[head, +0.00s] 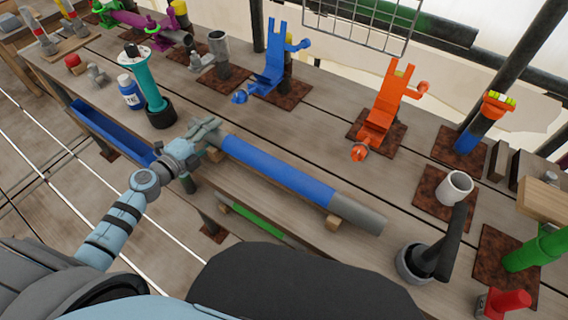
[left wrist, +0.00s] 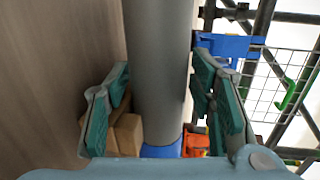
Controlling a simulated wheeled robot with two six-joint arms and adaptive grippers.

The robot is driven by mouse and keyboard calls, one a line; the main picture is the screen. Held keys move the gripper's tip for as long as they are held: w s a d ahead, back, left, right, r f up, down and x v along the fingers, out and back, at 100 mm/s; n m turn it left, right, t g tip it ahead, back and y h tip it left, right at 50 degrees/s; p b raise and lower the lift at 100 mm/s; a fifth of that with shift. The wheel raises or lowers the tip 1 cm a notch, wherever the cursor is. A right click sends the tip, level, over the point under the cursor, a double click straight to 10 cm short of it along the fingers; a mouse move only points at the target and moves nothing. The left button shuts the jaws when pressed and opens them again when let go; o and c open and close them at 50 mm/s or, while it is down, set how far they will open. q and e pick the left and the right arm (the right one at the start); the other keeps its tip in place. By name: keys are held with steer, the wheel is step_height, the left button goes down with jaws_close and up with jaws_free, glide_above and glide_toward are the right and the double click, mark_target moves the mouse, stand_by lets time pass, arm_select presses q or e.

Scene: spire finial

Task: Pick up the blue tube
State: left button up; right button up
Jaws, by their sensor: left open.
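The blue tube (head: 278,169) lies along the front of the wooden table on small wooden blocks. Its middle is blue and its ends are grey. My left gripper (head: 207,132) is at the tube's left grey end. In the left wrist view the grey end of the tube (left wrist: 158,65) runs between the two open teal fingers (left wrist: 160,100), with a gap visible on the left side. A blue part of the tube shows at the bottom of that view. My right gripper is not in view.
A teal and black tool (head: 149,90) and a blue bottle (head: 130,92) stand left of the gripper. Blue (head: 274,62) and orange (head: 384,110) clamp stands are behind the tube. A wooden block (head: 334,222) supports its right end. A white cup (head: 455,188) stands at right.

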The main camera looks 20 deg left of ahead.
arm_select(q)
steer(key=shift+w+f, duration=0.4)
steer(key=shift+w, duration=0.35)
steer(key=shift+s+r, duration=0.35)
steer(key=shift+s, duration=0.2)
steer(key=c, duration=0.9)
jaws_close()
steer(key=shift+w, duration=0.2)
steer(key=shift+r, duration=0.1)
